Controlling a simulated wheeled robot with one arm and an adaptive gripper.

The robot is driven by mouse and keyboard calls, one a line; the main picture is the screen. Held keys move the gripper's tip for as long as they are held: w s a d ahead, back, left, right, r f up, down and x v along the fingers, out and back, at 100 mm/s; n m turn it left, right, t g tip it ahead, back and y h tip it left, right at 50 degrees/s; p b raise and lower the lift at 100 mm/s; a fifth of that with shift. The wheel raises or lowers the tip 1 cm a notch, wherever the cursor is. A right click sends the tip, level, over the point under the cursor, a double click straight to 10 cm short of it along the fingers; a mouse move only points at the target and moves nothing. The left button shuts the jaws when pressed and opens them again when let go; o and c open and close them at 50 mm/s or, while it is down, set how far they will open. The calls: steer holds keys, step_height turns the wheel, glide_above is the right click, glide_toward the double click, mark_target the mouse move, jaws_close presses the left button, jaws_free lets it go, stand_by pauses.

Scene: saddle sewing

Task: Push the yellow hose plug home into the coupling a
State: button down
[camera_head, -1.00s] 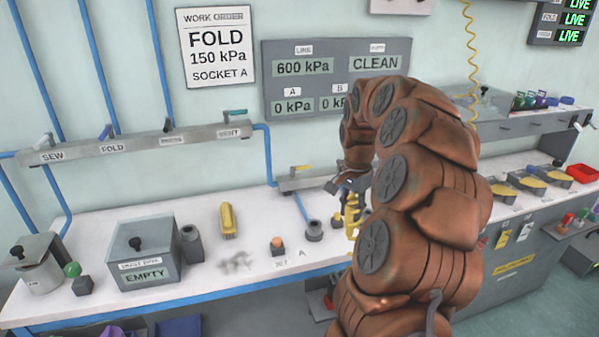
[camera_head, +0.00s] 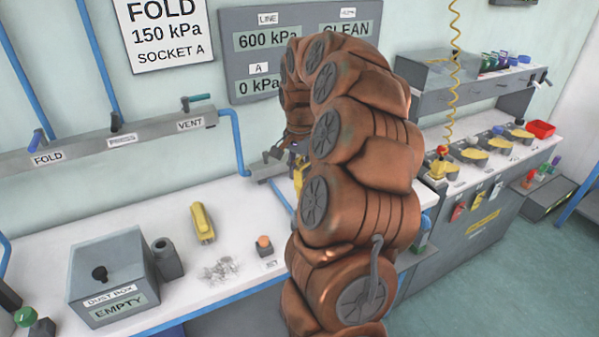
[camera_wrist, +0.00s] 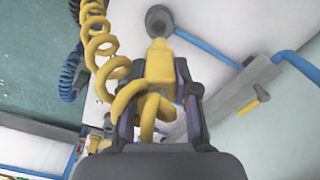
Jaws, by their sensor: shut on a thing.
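My gripper (camera_wrist: 163,82) is shut on the yellow hose plug (camera_wrist: 160,62), with one finger on each side of it. A coiled yellow hose (camera_wrist: 100,45) trails from the plug on the left in the wrist view. A round grey coupling (camera_wrist: 158,19) with a dark opening lies just beyond the plug's tip, nearly in line with it. I cannot tell whether tip and coupling touch, and no letter on the coupling is readable. In the head view my arm hides the coupling and most of my gripper; only a sliver of yellow (camera_head: 298,178) shows beside the arm.
On the white bench (camera_head: 215,268) stand a yellow block-like object (camera_head: 202,223), a small orange-topped piece (camera_head: 264,245), grey scraps (camera_head: 219,268) and a dust box (camera_head: 112,272). A grey valve rail (camera_head: 95,145) runs along the wall. A blue pipe (camera_wrist: 205,46) passes near the coupling.

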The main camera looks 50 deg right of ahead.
mark_target(300, 187)
steer(key=shift+f+b, duration=0.1)
steer(key=shift+b, duration=0.3)
steer(key=shift+s+f, duration=0.1)
steer(key=shift+f, duration=0.05)
steer(key=shift+f+b, duration=1.9)
steer(key=shift+f, duration=0.35)
steer(key=shift+b, duration=1.1)
steer(key=shift+f+b, duration=1.55)
steer(key=shift+f, duration=0.7)
stand_by(0.4)
steer(key=c, duration=0.8)
jaws_free()
steer(key=shift+r, duration=0.15)
